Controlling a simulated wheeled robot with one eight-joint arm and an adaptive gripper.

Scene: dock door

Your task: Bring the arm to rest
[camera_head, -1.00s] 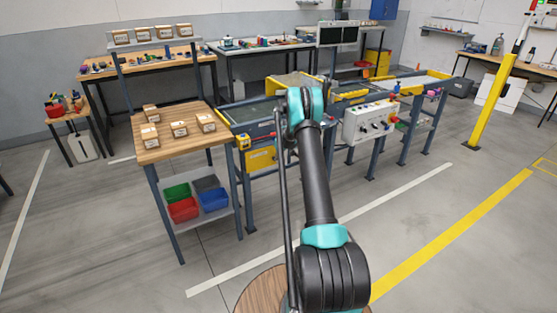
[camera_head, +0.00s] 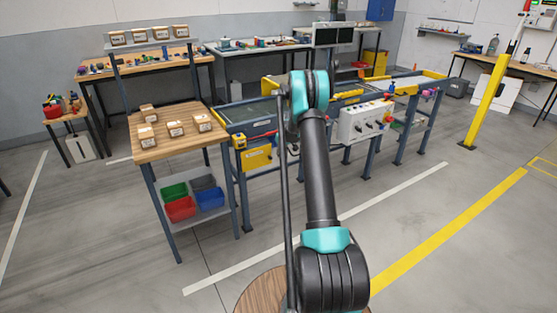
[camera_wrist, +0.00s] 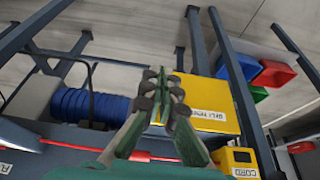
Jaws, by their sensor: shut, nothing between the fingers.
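My arm reaches forward and up from the bottom of the head view, with a teal elbow-like joint (camera_head: 309,92) at its top in front of the conveyor bench. My gripper is hidden behind the arm in the head view. In the wrist view my gripper (camera_wrist: 163,85) has its two fingers together at the middle, with nothing held. Behind the fingers is a yellow box with a white label (camera_wrist: 210,106). A blue coil (camera_wrist: 90,104) is to the left of them. No contact with either can be made out.
A wooden table (camera_head: 165,145) with several small cartons stands to the left, with coloured bins (camera_head: 180,209) below. The conveyor bench carries a control box (camera_head: 362,122). A red bar (camera_wrist: 90,148) and small yellow box (camera_wrist: 238,160) are near the gripper. Floor at right is mostly clear, past a yellow post (camera_head: 487,103).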

